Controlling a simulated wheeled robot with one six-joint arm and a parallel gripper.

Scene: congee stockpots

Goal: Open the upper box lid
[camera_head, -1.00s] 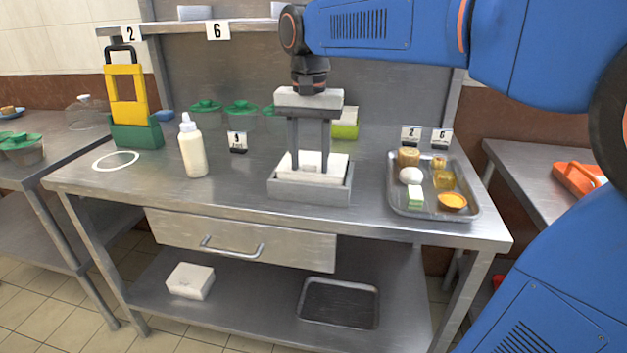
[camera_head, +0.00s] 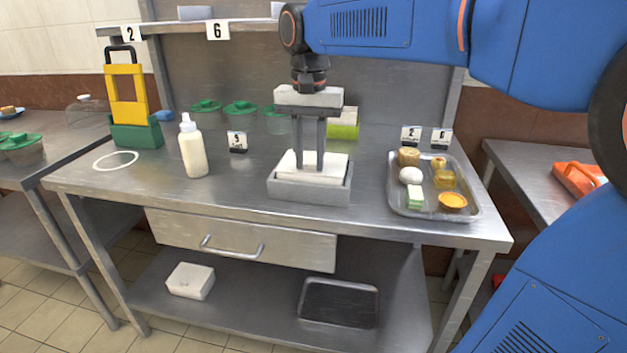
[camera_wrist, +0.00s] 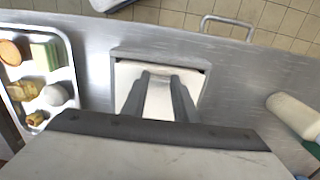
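The upper box (camera_head: 312,190) is a grey open-topped box on the steel tabletop, with a white lid (camera_head: 287,165) seated in its top. In the wrist view the grey box (camera_wrist: 118,55) surrounds the white lid (camera_wrist: 128,78). My gripper (camera_head: 313,165) points straight down over the middle of the lid. Its two dark fingers are close together with a narrow gap, and their tips reach the lid's raised middle part. They look shut on it, though the fingers mostly hide the held part. It also shows in the wrist view (camera_wrist: 160,76).
A metal tray (camera_head: 470,207) with food pieces stands to the right. A white bottle (camera_head: 193,150) stands to the left. A drawer (camera_head: 240,240) lies below the tabletop. A white box (camera_head: 190,281) and a dark tray (camera_head: 339,303) rest on the lower shelf.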

